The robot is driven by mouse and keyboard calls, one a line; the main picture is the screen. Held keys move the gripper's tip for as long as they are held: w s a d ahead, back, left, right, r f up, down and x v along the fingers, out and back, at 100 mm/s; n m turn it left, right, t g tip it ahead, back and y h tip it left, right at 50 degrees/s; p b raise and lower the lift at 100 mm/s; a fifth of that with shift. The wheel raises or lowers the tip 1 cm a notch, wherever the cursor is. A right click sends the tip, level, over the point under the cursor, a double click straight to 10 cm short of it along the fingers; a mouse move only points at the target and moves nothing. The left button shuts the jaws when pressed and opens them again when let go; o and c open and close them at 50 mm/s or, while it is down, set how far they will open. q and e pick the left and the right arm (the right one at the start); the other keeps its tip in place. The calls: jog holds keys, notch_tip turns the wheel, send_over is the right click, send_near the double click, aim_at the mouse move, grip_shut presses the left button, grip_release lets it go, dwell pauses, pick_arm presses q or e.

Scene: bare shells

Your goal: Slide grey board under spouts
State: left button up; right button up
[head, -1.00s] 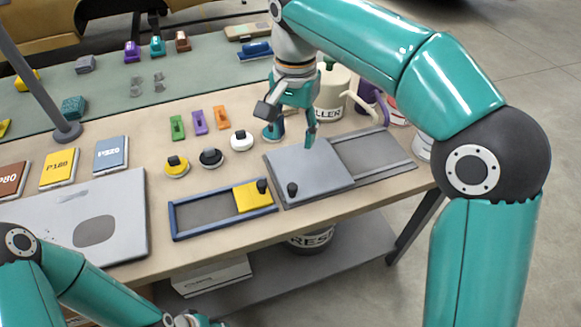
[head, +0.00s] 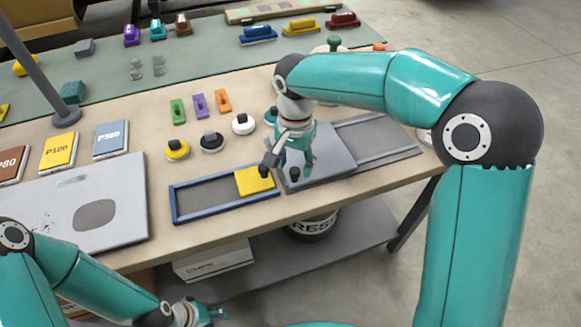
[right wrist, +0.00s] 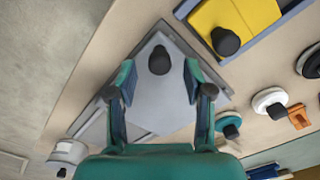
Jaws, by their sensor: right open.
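The grey board (head: 335,160) lies flat at the left end of a grey track (head: 378,138); the bare track shows to its right. The board has a black knob (head: 294,174) near its front left corner. My right gripper (head: 285,167) is open above that corner. In the right wrist view the board (right wrist: 172,100) lies beyond the open fingers, and the knob (right wrist: 159,60) shows between and ahead of the fingertips, apart from both. My left gripper (head: 205,312) is low at the bottom edge, too small to read. The spouts are hidden behind my right arm.
A blue frame with a yellow plate (head: 255,181) stands just left of the board. Yellow, black and white round knobs (head: 243,124) sit behind it. A large light grey panel (head: 120,205) covers the table's left. The table's front edge is close to the board.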

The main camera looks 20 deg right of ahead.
jog(key=shift+f, duration=0.85)
jog(key=shift+c, duration=0.2)
